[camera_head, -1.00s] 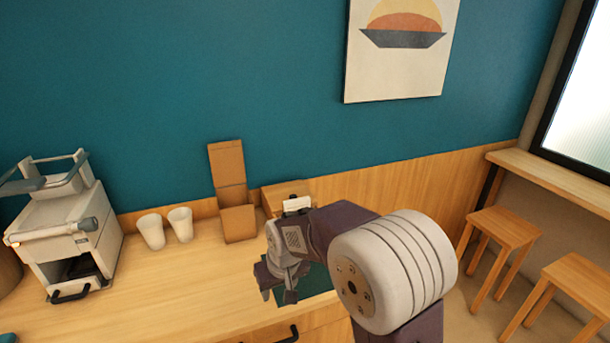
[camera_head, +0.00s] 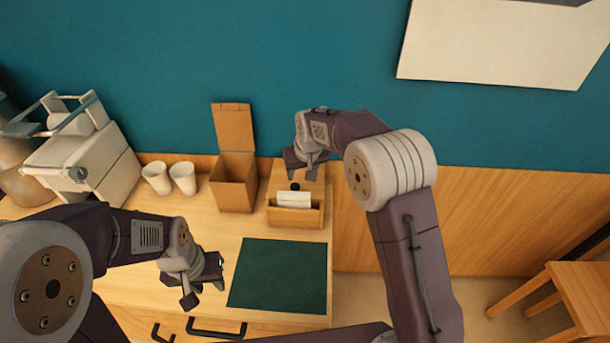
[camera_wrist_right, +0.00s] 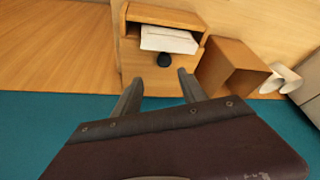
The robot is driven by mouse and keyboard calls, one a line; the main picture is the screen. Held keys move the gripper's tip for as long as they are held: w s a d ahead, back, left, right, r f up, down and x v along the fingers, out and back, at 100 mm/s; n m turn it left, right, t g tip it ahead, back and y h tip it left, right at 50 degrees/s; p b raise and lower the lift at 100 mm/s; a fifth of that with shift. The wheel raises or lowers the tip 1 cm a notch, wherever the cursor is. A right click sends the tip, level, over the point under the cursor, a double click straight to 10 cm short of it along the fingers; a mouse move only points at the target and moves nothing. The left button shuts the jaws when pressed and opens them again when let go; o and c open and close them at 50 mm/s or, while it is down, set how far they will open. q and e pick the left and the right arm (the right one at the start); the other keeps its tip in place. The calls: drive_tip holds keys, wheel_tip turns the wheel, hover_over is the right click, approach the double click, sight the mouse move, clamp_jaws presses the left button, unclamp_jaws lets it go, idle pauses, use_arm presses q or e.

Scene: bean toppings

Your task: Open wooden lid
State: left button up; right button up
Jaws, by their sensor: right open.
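A light wooden box (camera_head: 308,217) stands by the wall, with a white card (camera_head: 294,199) at its front. A flat wooden lid (camera_head: 314,188) with a dark round knob (camera_head: 295,186) lies behind the card. In the right wrist view the knob (camera_wrist_right: 165,60) shows just beyond and between the fingertips, with the lid (camera_wrist_right: 150,76) around it. My right gripper (camera_head: 302,174) is open and empty over the lid, apart from the knob as far as I can tell. My left gripper (camera_head: 204,294) is open and empty over the counter's left front.
A brown box (camera_head: 233,187) with its flap raised stands left of the wooden box. Two white cups (camera_head: 170,178) and a grey machine (camera_head: 85,170) are further left. A dark green mat (camera_head: 280,275) lies clear in front. The teal wall (camera_head: 300,60) is close behind.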

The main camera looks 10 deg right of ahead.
sight(295, 185)
drive_tip(key=shift+s+a+r, duration=0.25)
drive_tip(key=shift+s+a, duration=0.05)
drive_tip(key=shift+a, duration=0.35)
drive_tip(key=shift+s+a+f, duration=0.1)
drive_tip(key=shift+s+a, duration=0.05)
drive_tip(key=shift+a, duration=0.25)
drive_tip(key=x, duration=0.2)
drive_tip(key=d+p+x, duration=0.1)
drive_tip(key=x, duration=0.5)
drive_tip(key=shift+w+d+p, duration=0.25)
drive_tip(key=shift+w+p, duration=0.05)
drive_tip(key=shift+p, duration=0.1)
drive_tip(key=shift+a+f, duration=0.35)
drive_tip(key=shift+f, duration=0.05)
use_arm(q)
drive_tip(key=shift+s+a+r, duration=0.15)
drive_tip(key=shift+a+r, duration=0.1)
drive_tip(key=shift+r, duration=0.25)
drive_tip(key=shift+s+a+r, duration=0.1)
drive_tip(key=shift+a+r, duration=0.1)
drive_tip(key=shift+r, duration=0.3)
use_arm(e)
drive_tip(key=shift+d, duration=0.15)
drive_tip(key=shift+w+d+f, duration=0.1)
drive_tip(key=c, duration=0.8)
clamp_jaws()
